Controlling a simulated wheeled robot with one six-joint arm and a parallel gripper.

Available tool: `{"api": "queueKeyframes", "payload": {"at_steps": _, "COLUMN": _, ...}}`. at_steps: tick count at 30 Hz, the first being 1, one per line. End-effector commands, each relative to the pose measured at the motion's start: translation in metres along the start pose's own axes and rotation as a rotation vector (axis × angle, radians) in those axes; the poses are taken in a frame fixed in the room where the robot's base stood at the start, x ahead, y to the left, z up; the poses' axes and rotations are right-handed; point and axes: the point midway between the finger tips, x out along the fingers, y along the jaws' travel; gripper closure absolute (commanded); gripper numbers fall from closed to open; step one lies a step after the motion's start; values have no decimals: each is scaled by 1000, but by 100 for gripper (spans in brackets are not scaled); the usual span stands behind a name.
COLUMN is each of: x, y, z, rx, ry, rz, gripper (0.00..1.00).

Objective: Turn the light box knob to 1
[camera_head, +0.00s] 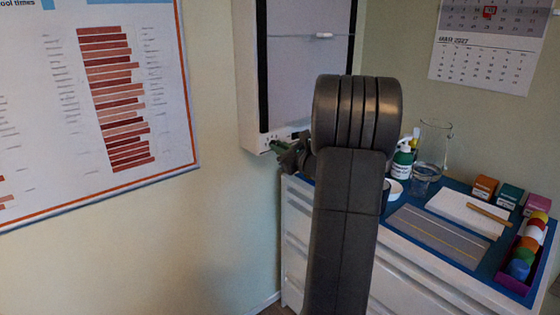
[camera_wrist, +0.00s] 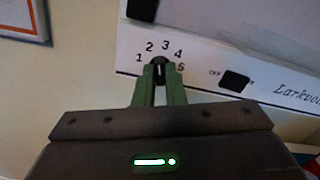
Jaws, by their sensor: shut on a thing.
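The light box (camera_head: 248,75) hangs on the wall, with its control strip along its lower edge. In the wrist view its black knob (camera_wrist: 159,66) sits below an arc of numerals 1 to 5. A pale mark on the knob points roughly up, near 2 and 3; I cannot tell exactly which. My gripper (camera_wrist: 159,82) has its green fingers shut on the knob, one on each side, hiding its lower part. In the head view my gripper (camera_head: 281,147) is at the light box's lower edge, and the knob is hidden there.
Right of the knob is a black OFF switch (camera_wrist: 234,80). Below the light box stands a white drawer cabinet (camera_head: 296,235), its top holding a pump bottle (camera_head: 403,160), a glass jug (camera_head: 430,155), small boxes and a purple tray (camera_head: 514,283). A chart (camera_head: 90,100) hangs at left.

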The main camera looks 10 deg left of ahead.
Motion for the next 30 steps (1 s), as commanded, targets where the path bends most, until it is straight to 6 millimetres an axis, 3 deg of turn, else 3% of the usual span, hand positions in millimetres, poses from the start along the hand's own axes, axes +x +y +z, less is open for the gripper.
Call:
{"api": "queueKeyframes", "payload": {"at_steps": 1, "x": 0, "y": 2, "z": -6, "rx": -49, "ry": -2, "rz": 0, "gripper": 100}}
{"api": "queueKeyframes", "payload": {"at_steps": 30, "x": 0, "y": 2, "z": -5, "rx": -912, "ry": -1, "rz": 1, "gripper": 100}}
